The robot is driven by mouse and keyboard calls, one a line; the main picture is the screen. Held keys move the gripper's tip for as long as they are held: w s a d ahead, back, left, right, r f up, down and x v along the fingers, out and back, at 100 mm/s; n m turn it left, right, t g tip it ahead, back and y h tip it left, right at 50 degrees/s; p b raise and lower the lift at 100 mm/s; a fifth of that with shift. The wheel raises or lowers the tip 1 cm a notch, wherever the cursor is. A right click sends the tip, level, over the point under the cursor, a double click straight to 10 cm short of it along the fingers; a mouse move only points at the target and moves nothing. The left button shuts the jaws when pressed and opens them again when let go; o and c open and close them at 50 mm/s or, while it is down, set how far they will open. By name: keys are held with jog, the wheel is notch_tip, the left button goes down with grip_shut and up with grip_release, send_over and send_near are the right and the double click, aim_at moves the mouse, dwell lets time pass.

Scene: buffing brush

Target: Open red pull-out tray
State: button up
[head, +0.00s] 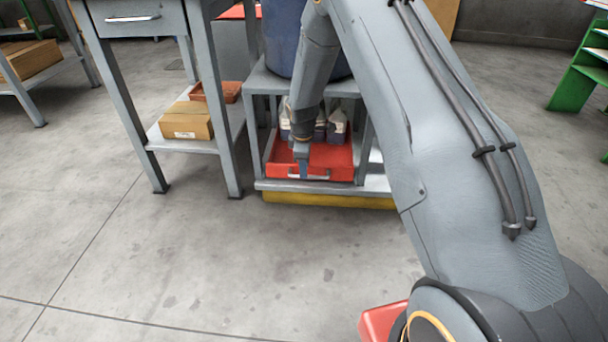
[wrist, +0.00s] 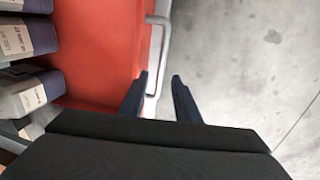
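The red pull-out tray (head: 338,160) sits in the lower bay of a grey stand (head: 262,86), its front close to the stand's front edge. It holds several bottles (head: 337,126) with pale tops. A pale bar handle (head: 318,177) is on its front; the wrist view also shows the tray (wrist: 95,55) and the handle (wrist: 163,55). My gripper (head: 303,172) is down at the handle. In the wrist view, my gripper (wrist: 160,78) has its fingers apart, one on each side of the handle's bar. Contact with the bar cannot be told.
A grey workbench (head: 108,70) stands left of the stand, with a cardboard box (head: 186,121) and a brownish-red bin (head: 228,91) on its lower shelf. A dark blue drum (head: 285,40) is on top of the stand. The floor (head: 200,260) in front is clear.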

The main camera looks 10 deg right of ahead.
jog(key=f, duration=0.2)
jog(key=shift+w+d+f+b, duration=0.1)
jog(key=shift+w+f+b, duration=0.1)
jog(key=shift+f+b, duration=0.15)
jog(key=shift+r, duration=0.1)
grip_shut()
jog(key=shift+s, duration=0.1)
